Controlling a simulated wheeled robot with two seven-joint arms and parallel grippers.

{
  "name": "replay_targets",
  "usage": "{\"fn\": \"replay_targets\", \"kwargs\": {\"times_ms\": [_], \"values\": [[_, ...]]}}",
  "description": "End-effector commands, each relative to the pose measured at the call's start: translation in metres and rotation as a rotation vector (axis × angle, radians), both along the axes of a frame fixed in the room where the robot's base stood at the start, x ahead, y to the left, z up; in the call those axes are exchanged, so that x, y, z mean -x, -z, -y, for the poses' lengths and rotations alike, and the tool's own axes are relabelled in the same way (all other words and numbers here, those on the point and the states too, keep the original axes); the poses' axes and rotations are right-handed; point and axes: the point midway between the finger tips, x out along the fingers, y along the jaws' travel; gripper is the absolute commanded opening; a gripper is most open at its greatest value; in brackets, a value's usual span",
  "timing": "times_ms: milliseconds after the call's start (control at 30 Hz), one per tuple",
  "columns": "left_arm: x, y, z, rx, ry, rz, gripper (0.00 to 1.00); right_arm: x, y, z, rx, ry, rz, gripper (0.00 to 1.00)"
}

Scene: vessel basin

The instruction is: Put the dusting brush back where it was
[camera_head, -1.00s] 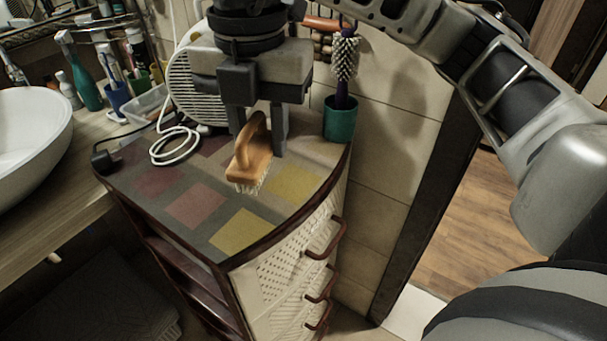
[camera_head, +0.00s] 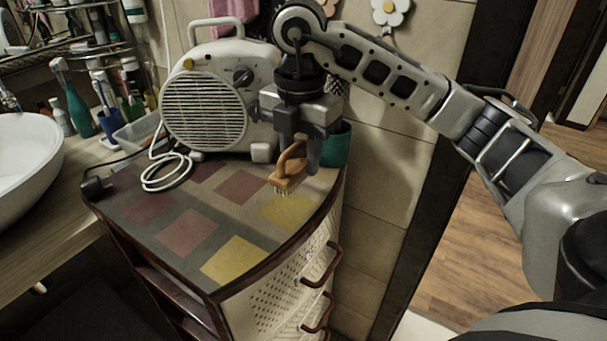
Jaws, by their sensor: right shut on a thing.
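The dusting brush (camera_head: 284,183) has an orange-brown wooden body with a loop handle and pale bristles facing down. My right gripper (camera_head: 299,160) is shut on its handle. The brush is over the back right part of the checkered cabinet top (camera_head: 235,224), close to the yellow square; whether the bristles touch it I cannot tell. The teal cup (camera_head: 337,148) stands just behind and right of the gripper, partly hidden by it. My left gripper is not in view.
A white fan heater (camera_head: 207,112) stands behind the brush, with its white cable (camera_head: 160,172) coiled at left. A black plug (camera_head: 95,188) lies at the left edge. The front of the cabinet top is clear. A white basin (camera_head: 25,165) is at far left.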

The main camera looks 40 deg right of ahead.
Motion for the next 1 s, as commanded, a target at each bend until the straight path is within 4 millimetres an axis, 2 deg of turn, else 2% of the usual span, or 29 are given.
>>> {"fn": "replay_targets", "kwargs": {"times_ms": [233, 433, 833, 867, 900, 933, 1000], "values": [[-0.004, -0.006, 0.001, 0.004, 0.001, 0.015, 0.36, -0.006, 0.014, 0.011, 0.001, 0.003, -0.002, 0.11], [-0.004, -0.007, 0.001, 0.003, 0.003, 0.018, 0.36, -0.006, 0.042, 0.011, 0.001, -0.001, -0.002, 0.11], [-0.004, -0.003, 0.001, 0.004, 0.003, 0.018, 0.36, -0.006, 0.049, 0.011, 0.001, -0.001, 0.001, 0.11], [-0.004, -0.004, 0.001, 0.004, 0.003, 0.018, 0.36, -0.006, 0.048, 0.011, 0.001, -0.001, 0.001, 0.37], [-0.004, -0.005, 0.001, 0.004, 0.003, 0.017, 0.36, -0.006, 0.048, 0.011, 0.001, -0.001, 0.001, 0.48], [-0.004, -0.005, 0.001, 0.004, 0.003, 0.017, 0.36, -0.006, 0.048, 0.011, 0.001, -0.001, 0.001, 0.54], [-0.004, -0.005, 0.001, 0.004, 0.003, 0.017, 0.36, -0.006, 0.048, 0.011, 0.001, -0.001, 0.001, 0.54]]}}
